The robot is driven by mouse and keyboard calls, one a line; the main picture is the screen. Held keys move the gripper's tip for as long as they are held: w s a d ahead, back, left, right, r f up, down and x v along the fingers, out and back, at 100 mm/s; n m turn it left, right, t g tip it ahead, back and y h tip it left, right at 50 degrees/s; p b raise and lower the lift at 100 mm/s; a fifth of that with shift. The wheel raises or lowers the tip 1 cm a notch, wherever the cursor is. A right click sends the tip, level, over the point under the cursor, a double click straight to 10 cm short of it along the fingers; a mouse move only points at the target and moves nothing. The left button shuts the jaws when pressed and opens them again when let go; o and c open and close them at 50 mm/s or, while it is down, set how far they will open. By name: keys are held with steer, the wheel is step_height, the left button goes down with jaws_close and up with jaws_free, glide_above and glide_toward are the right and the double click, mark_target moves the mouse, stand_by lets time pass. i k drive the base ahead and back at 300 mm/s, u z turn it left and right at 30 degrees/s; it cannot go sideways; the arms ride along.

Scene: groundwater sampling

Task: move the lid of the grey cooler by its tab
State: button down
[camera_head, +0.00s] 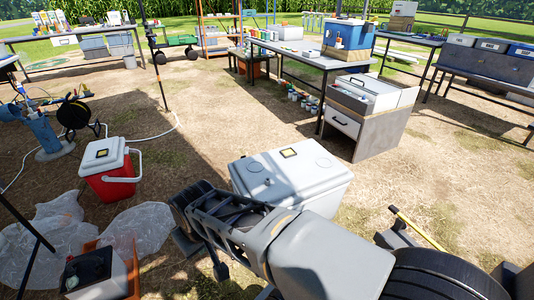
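The grey cooler (322,202) stands on the ground at the centre, just beyond my arm. Its pale grey lid (300,165) lies on top and looks closed. The lid bears a dark square label with a yellow middle (289,152) and round recesses. I cannot make out the tab for certain; my arm covers the cooler's near left side. My gripper (203,256) is at the left end of my arm, left of and nearer than the cooler, apparently pointing down. It seems to hold nothing, but its finger opening is unclear.
A red cooler with a white lid (102,153) stands to the left. A grey drawer cabinet (369,139) stands behind right. Plastic sheeting (143,228) and a white box (95,284) lie at lower left. Bare ground is free between the two coolers.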

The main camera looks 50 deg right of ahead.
mark_target(309, 172)
steer(key=z, duration=0.95)
steer(key=i, duration=1)
